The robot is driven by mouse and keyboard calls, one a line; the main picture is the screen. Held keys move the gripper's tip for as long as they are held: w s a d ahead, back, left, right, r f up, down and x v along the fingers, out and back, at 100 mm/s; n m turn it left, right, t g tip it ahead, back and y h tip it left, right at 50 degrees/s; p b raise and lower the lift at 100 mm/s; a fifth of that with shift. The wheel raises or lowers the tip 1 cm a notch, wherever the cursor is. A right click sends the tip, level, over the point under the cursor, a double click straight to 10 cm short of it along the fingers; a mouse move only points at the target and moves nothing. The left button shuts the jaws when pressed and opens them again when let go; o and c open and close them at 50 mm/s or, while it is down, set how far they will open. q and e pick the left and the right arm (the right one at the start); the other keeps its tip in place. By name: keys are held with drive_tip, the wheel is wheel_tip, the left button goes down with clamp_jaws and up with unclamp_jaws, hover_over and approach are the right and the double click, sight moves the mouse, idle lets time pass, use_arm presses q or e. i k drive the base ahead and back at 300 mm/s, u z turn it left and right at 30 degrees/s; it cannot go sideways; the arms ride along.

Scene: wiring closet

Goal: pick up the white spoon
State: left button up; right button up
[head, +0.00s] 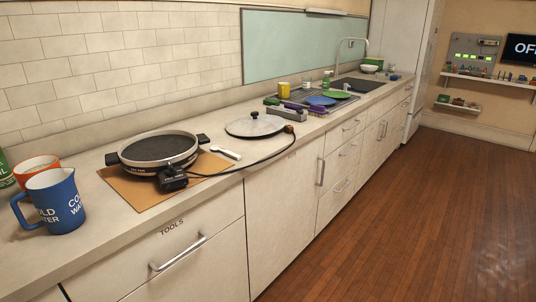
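A white spoon (226,152) lies flat on the counter (122,220). It is just right of the electric skillet (158,150) and close to the right edge of the brown board (137,188) under the skillet. The skillet's black cord (245,164) runs across the counter in front of the spoon. Nothing covers the spoon. Neither of my grippers shows in the head view.
A blue jug (56,202) and an orange cup (37,168) stand at the left. A round lid (255,125) lies beyond the spoon. Further back are a utensil tray (290,114), plates (321,100) and a sink (358,84). The wooden floor is clear.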

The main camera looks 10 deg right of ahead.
sight(216, 147)
drive_tip(key=z, duration=0.95)
drive_tip(key=i, duration=1.05)
drive_tip(key=u, duration=0.8)
